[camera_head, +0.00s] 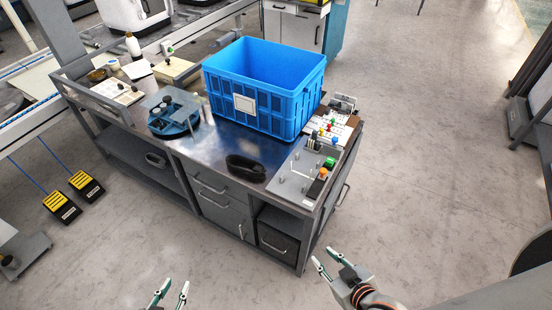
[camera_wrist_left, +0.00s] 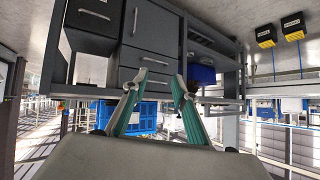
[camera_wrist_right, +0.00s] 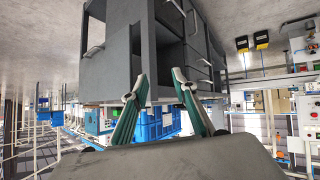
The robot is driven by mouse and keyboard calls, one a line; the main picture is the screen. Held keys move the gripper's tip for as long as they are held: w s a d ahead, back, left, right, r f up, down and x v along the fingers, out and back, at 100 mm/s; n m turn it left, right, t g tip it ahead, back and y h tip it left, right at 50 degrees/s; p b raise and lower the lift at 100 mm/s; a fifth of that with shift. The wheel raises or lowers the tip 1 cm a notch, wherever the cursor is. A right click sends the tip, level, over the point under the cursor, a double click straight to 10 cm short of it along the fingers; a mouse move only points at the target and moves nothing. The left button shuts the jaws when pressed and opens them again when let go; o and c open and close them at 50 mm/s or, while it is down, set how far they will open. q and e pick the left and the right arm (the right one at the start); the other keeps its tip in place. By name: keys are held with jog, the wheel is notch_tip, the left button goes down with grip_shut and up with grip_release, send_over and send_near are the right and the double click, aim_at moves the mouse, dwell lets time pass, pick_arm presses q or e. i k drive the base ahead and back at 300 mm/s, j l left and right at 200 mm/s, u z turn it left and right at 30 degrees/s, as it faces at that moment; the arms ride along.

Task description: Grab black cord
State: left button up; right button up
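The black cord (camera_head: 246,168) lies as a coiled dark bundle near the front edge of the metal workbench (camera_head: 222,149), in front of the blue crate. My left gripper (camera_head: 172,289) is at the bottom of the head view, open and empty, apart from the bench. Its fingers also stand apart in the left wrist view (camera_wrist_left: 160,84). My right gripper (camera_head: 326,262) is open and empty, in front of the bench's right corner and apart from it. Its spread fingers show in the right wrist view (camera_wrist_right: 160,82). The cord is not visible in either wrist view.
A large blue crate (camera_head: 255,108) stands behind the cord. A grey board (camera_head: 296,180) with pegs and coloured parts lies right of it. A round blue tray (camera_head: 173,116) stands to the left. Yellow pedals (camera_head: 85,185) lie on the floor at left. The floor in front is clear.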

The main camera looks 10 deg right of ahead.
aim_at(259, 170)
jog(key=i+j+z, duration=0.2)
jog(key=z, duration=0.3)
jog(key=i+j+z, duration=0.15)
jog(key=j+z, duration=0.3)
